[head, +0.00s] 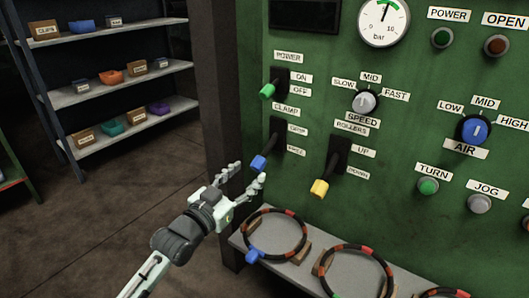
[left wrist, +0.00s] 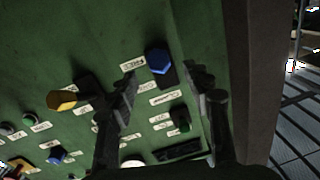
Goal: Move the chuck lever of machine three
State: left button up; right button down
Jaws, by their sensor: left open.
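No label reading "chuck" can be made out. The blue-tipped lever (head: 258,163) under the CLAMP label sticks out of its dark slot and tilts down. My left gripper (head: 249,177) is open, its fingertips close to this blue tip. In the left wrist view the blue tip (left wrist: 158,61) shows between the two spread fingers of the left gripper (left wrist: 160,78), apparently untouched. A green-tipped POWER lever (head: 267,90) is above it. My right gripper is not in view.
The green panel (head: 235,60) also holds a SPEED knob (head: 364,102), a blue AIR knob (head: 473,129), buttons and a gauge (head: 383,20). Shelves with bins (head: 110,77) stand far left.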

aim_at(259, 162)
pick_arm(q)
jog(key=x, duration=0.7)
jog(key=shift+d+r, duration=0.1)
grip_shut()
dwell(0.3)
